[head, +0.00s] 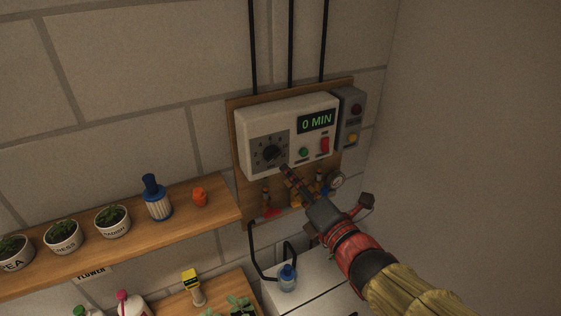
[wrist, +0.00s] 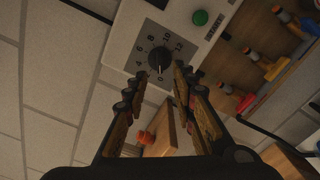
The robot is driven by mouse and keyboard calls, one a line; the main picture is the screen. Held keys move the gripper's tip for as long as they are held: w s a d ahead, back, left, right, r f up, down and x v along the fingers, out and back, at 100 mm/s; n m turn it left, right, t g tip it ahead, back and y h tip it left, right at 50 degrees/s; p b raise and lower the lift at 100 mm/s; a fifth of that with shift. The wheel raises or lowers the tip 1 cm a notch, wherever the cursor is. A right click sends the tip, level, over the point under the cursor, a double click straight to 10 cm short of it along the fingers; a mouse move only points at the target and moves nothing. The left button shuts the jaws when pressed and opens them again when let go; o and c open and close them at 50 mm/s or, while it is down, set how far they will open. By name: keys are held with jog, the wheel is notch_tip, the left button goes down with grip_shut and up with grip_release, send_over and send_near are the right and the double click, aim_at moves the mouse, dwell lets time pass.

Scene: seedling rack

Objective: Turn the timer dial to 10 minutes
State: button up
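The timer dial (head: 271,152) is a black knob on a dark square scale on the left of a white timer box (head: 243,128). The box display (head: 316,122) reads "0 MIN". In the wrist view the dial (wrist: 159,60) has its white pointer at the 0 mark, with 10 among the numbers round it.
The box has a green button (head: 303,152) and a red switch (head: 325,146). A grey unit (head: 350,118) is at its right. Valves and pipes (head: 300,192) sit below. A wooden shelf (head: 180,215) with pots stands at lower left.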

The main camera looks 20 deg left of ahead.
aim_at(274, 158)
jog(key=shift+p+x, duration=0.5)
jog(key=shift+x, duration=3.05)
jog(key=shift+s+a, duration=0.1)
jog(key=shift+c, duration=0.2)
grip_shut()
